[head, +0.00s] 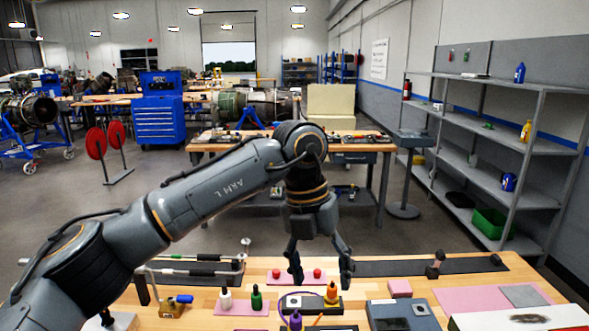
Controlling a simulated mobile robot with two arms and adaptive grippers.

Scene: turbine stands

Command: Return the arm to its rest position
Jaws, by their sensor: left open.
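My left arm comes in from the left, bends at an elbow above the bench and points its hand downward. My left gripper (320,276) is open, with its two fingers apart and nothing between them. It hangs over the wooden bench top (375,293), above a small dark stand that holds an orange bottle (331,292). I cannot tell how far above the stand the fingertips are. My right gripper is not in view.
A white bottle (225,298), a green bottle (257,298) and a purple bottle (295,320) stand near the gripper. A grey box (402,315) lies to the right. Grey shelves (478,150) stand at the right wall. Open floor lies beyond the bench.

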